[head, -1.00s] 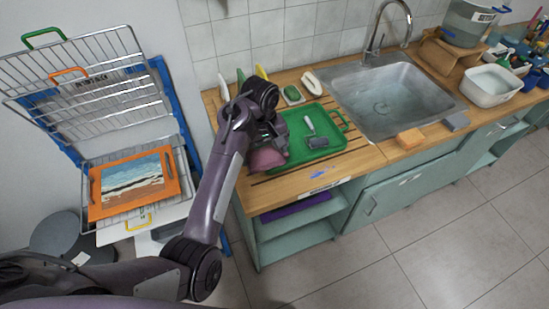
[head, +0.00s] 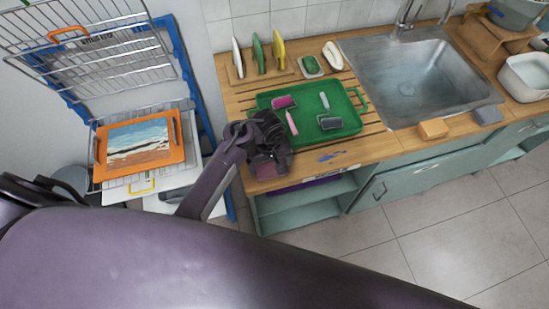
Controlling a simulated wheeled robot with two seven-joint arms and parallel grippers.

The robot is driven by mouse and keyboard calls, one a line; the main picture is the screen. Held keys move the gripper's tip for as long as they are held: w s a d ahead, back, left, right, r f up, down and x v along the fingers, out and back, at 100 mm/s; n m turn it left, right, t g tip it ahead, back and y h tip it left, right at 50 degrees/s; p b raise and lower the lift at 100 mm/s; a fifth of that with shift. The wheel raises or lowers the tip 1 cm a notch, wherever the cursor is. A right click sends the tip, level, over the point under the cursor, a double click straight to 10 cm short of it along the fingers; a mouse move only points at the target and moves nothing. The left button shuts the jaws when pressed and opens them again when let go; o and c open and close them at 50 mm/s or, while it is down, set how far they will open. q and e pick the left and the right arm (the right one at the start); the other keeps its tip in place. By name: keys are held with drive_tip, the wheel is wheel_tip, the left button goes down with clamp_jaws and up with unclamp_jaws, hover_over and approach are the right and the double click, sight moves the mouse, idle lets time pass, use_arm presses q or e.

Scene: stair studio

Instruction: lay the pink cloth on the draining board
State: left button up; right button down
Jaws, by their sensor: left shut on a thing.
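The pink cloth (head: 271,171) is a small dusky pink bunch at the front left edge of the wooden worktop. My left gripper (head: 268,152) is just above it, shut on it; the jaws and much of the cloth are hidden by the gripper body. I cannot tell whether the cloth touches the wood. The draining board (head: 352,147) is the grooved wooden part of the worktop left of the sink. A green tray (head: 262,101) lies on it, beyond and right of the gripper. My right gripper is not in view.
The tray holds rollers with pink and grey handles. Upright pads stand in a rack (head: 258,70) behind it, with a green soap (head: 311,65) beside them. A sink (head: 405,85) and orange sponge (head: 433,128) are right. A wire drying rack (head: 95,55) stands left.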

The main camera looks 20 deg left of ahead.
sight(269, 167)
use_arm(q)
drive_tip(key=o, duration=0.5)
drive_tip(key=shift+s+f, duration=0.1)
drive_tip(key=shift+s, duration=0.1)
drive_tip(key=shift+o, duration=0.6)
drive_tip(key=shift+s, duration=0.1)
drive_tip(key=shift+r, duration=0.2)
drive_tip(key=shift+w+r, duration=0.2)
drive_tip(key=shift+r, duration=0.2)
wheel_tip(269, 167, up, 11)
drive_tip(key=b, duration=0.2)
drive_tip(key=shift+s+a+b, duration=0.15)
drive_tip(key=shift+b, duration=0.2)
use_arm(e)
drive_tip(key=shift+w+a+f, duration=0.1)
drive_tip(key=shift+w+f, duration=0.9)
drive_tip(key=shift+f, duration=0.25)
